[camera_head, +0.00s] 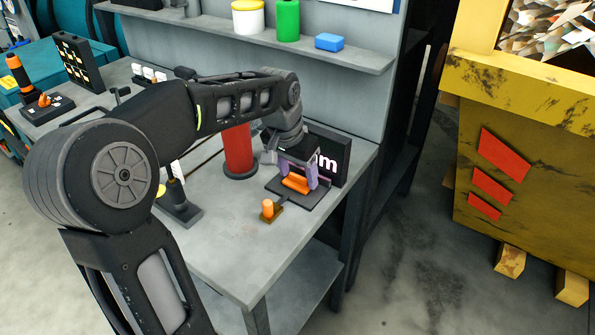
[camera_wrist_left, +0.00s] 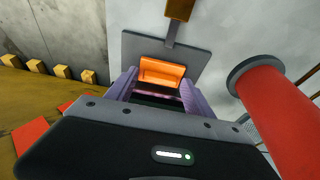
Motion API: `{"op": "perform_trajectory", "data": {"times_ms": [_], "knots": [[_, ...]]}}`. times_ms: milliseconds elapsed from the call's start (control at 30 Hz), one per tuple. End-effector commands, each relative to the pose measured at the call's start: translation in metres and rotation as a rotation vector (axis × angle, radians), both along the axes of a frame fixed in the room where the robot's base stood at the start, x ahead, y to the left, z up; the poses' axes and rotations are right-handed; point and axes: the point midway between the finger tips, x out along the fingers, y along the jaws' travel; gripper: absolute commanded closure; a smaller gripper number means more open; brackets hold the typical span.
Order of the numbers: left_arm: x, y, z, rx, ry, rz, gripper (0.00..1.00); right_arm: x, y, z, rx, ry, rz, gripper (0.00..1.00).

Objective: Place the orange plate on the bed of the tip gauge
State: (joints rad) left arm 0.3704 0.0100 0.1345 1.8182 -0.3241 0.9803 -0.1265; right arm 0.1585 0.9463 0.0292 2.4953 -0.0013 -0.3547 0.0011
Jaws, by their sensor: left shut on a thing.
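The orange plate (camera_head: 296,183) is at the bed of the tip gauge, between the purple fingers of my left gripper (camera_head: 298,176). In the left wrist view the orange plate (camera_wrist_left: 162,72) shows between the fingertips (camera_wrist_left: 158,88), over the dark bed (camera_wrist_left: 195,58). My left gripper is shut on the plate. I cannot tell whether the plate touches the bed. The tip gauge has a dark flat bed (camera_head: 312,199), an orange knob (camera_head: 267,208) at its front and a black display panel (camera_head: 333,157) behind, partly hidden by the gripper. My right gripper is not in view.
A red cylinder (camera_head: 239,150) on a dark base stands left of the gauge. A dark tool stand (camera_head: 178,205) is further left on the grey bench (camera_head: 235,255). A shelf (camera_head: 330,54) holds containers above. The bench front is clear.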

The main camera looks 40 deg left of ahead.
Motion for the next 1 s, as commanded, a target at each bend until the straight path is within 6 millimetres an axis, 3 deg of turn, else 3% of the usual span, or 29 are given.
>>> {"op": "perform_trajectory", "data": {"times_ms": [267,300,533,833,1000], "knots": [[0.0,0.0,-0.003,0.001,-0.001,0.0,0.84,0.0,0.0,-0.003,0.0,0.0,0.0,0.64],[0.0,0.0,-0.003,0.0,-0.001,0.0,0.38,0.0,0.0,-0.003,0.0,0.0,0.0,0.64],[0.0,0.0,-0.002,0.001,0.0,0.0,0.19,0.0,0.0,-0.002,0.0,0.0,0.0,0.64],[0.0,0.0,-0.001,0.001,-0.001,0.0,0.17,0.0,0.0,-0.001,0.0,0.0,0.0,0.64],[-0.001,0.001,0.009,0.002,-0.003,0.001,0.17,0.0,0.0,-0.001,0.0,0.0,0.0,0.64]]}}
